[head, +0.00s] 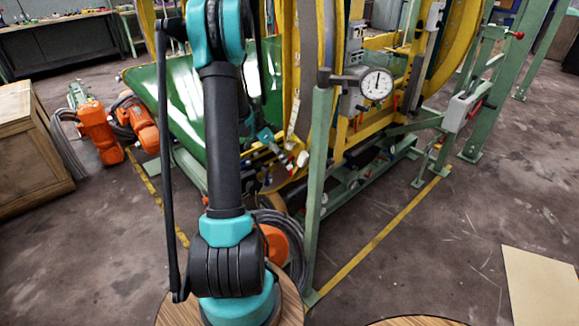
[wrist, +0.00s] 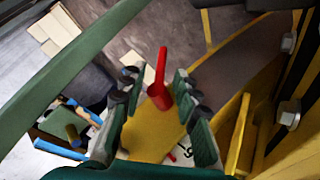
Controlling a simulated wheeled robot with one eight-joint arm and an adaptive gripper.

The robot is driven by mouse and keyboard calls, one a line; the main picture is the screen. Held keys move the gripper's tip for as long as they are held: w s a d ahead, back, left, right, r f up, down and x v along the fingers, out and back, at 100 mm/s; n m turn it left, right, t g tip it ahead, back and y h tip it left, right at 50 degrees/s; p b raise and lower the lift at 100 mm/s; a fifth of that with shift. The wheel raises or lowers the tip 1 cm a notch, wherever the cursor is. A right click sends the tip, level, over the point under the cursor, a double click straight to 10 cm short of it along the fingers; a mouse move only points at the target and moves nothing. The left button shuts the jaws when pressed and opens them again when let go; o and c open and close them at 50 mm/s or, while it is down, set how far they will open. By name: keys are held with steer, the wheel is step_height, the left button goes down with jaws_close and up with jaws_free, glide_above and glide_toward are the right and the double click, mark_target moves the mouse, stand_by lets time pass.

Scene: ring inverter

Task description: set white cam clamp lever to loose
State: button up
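In the wrist view my gripper (wrist: 158,105) has its two dark green finger pads apart, with a clear gap between them. A red lever (wrist: 160,80) with a round base stands upright in the picture between the fingertips, over a yellow plate (wrist: 150,130). I cannot tell whether the pads touch it. No white lever shows clearly in the wrist view. In the head view a small white piece (head: 302,158) sits low on the yellow frame; I cannot tell whether it is the cam clamp lever.
The yellow and green machine (head: 320,110) fills the middle of the head view, with a dial gauge (head: 376,84) on it. A green post (head: 316,190) stands right of my arm. Orange motors (head: 100,133) and a wooden crate (head: 30,140) are at left. Floor at right is mostly open.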

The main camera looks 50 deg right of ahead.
steer(key=v, duration=0.9)
steer(key=shift+r, duration=0.1)
